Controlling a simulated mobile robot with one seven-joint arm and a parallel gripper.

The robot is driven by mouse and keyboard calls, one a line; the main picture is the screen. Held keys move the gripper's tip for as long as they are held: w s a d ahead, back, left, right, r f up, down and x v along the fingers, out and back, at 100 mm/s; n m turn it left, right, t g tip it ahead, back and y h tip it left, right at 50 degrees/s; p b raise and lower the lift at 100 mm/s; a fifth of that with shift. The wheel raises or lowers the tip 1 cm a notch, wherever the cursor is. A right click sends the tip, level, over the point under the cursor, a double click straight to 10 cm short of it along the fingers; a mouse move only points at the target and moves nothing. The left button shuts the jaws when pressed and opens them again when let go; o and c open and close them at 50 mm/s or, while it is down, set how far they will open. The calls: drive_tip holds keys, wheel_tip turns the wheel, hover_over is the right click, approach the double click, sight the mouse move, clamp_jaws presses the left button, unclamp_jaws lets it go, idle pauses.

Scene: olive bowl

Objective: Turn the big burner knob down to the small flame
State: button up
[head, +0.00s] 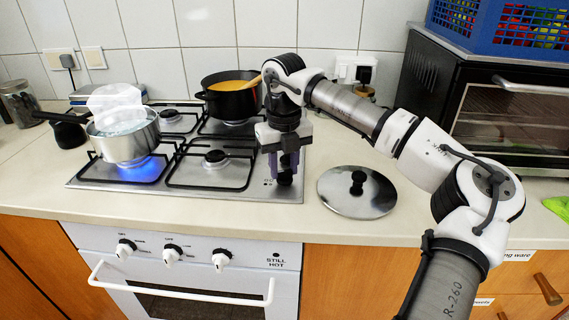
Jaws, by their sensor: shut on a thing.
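My gripper (286,168) points down over the right front of the steel gas hob (215,191). It is shut on a black burner knob (285,180), and its fingers hide part of the knob. I cannot read the knob's mark or setting. A large blue flame (137,171) burns under a steel saucepan (124,141) on the front left burner. White steam or foam stands above the pan. The front right burner (214,157) is bare, with no flame visible.
A black pot (230,103) with orange food and a wooden spoon stands at the back right of the hob. A steel lid (356,192) lies on the counter right of my gripper. A toaster oven (490,115) stands further right. Oven knobs (172,254) are on the front below.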

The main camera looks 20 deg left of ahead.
drive_tip(key=n, duration=0.4)
drive_tip(key=shift+a+r+n, duration=0.1)
drive_tip(key=shift+n, duration=0.2)
drive_tip(key=n+p, duration=0.1)
drive_tip(key=n, duration=0.3)
drive_tip(key=shift+s, duration=0.1)
drive_tip(key=shift+n, duration=0.3)
drive_tip(key=o, duration=1)
wheel_tip(320, 180, up, 14)
drive_tip(key=shift+f+b, duration=0.15)
drive_tip(key=shift+b, duration=0.2)
